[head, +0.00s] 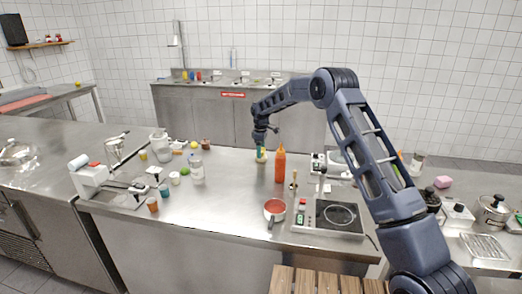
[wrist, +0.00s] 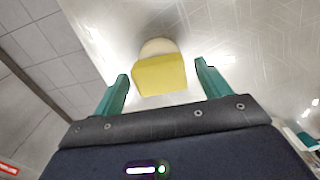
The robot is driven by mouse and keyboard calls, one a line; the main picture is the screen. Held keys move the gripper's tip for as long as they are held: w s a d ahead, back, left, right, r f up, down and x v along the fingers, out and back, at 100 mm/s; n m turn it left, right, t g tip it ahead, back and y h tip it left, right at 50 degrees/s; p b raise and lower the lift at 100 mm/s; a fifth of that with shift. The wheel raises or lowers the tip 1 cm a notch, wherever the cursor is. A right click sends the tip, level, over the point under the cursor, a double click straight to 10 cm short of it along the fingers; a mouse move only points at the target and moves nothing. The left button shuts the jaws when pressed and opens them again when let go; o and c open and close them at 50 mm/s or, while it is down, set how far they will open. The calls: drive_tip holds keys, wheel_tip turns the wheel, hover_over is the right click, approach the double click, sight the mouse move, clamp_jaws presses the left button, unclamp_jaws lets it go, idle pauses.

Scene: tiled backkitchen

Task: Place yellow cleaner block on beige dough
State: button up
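The yellow cleaner block (wrist: 160,75) shows in the wrist view between the two green fingers of my gripper (wrist: 162,68), with gaps on both sides. The beige dough (wrist: 158,46) is a pale round shape partly hidden by the block; the block appears to rest on it, though exact contact is hard to see. In the head view my gripper (head: 261,148) points down at the steel counter, just left of the orange bottle. The block and dough there are small and mostly covered by the fingers. My gripper is open.
An orange bottle (head: 280,164) stands close to the right of my gripper. A clear jar (head: 197,171) and several small items stand to the left. A red-filled pan (head: 274,209) and a hotplate (head: 338,216) are nearer the front. The counter's middle front is clear.

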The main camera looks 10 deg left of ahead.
wheel_tip(320, 180, up, 12)
drive_tip(key=s+d+r+m+t, duration=0.1)
drive_tip(key=s+d+r+m, duration=0.15)
drive_tip(key=d+r, duration=0.5)
drive_tip(key=s+d+r+m, duration=0.25)
drive_tip(key=d+r, duration=0.35)
drive_tip(key=d, duration=0.3)
drive_tip(key=s+d+r+m+t, duration=0.1)
drive_tip(key=s+d+r+m, duration=0.1)
drive_tip(key=s+d+r, duration=0.5)
drive_tip(key=s+d+r+m, duration=0.1)
drive_tip(key=s+d+m, duration=0.1)
drive_tip(key=s+d, duration=0.6)
drive_tip(key=s+d+f+m+t, duration=0.15)
drive_tip(key=s+d+m, duration=0.35)
drive_tip(key=s+d, duration=0.95)
drive_tip(key=s+d+f+m, duration=0.2)
drive_tip(key=s+d+f, duration=0.1)
drive_tip(key=s, duration=0.3)
drive_tip(key=s+d+f+m+t, duration=0.1)
drive_tip(key=s+d+f+m, duration=0.1)
drive_tip(key=s, duration=0.5)
drive_tip(key=shift+s+d+f, duration=0.3)
drive_tip(key=shift+d+f, duration=0.2)
drive_tip(key=shift+f, duration=0.3)
